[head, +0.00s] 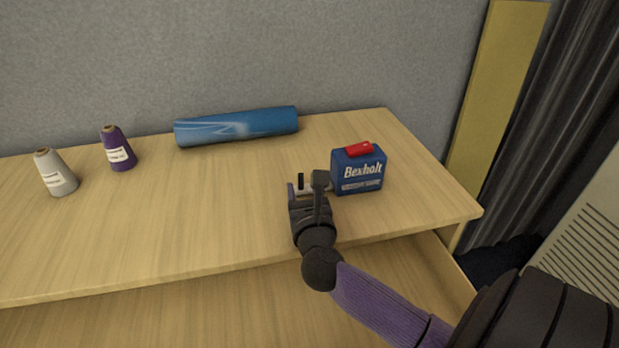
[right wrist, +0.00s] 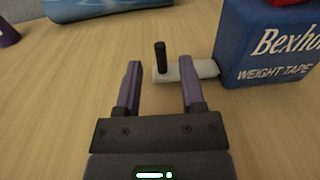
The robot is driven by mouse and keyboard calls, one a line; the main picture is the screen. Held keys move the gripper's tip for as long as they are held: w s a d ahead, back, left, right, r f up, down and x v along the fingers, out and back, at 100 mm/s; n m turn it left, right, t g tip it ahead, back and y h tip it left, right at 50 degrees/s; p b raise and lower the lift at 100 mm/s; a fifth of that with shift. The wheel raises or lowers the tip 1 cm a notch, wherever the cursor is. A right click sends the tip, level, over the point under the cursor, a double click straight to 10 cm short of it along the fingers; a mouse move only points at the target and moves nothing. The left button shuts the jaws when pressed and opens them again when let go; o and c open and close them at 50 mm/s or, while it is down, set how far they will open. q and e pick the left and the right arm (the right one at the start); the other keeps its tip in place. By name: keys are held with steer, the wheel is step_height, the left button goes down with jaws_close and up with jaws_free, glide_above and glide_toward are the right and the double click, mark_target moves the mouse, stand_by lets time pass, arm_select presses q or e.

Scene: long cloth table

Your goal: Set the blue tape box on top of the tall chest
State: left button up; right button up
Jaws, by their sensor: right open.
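The blue tape box (head: 358,175), lettered "Bexholt" with a red piece on top, stands upright on the pale wooden top (head: 230,210). In the right wrist view the box (right wrist: 272,55) is at the upper right, partly cut off, and reads "WEIGHT TAPE". My right gripper (head: 306,185) is low over the wood just left of the box. Its purple fingers (right wrist: 160,68) are apart, with the box outside them. I cannot tell whether this wooden piece is the tall chest. My left gripper is not in view.
A small white piece (right wrist: 204,68) with a black post (right wrist: 160,55) lies by the fingertips, left of the box. A blue roll (head: 236,127) lies at the back. A purple cone (head: 119,150) and a grey cone (head: 55,174) stand left. The middle left is clear.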

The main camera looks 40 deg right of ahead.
steer(key=v, duration=0.7)
steer(key=shift+s+a, duration=0.2)
steer(key=shift+s, duration=0.15)
steer(key=shift+s+a, duration=0.15)
steer(key=shift+s, duration=0.1)
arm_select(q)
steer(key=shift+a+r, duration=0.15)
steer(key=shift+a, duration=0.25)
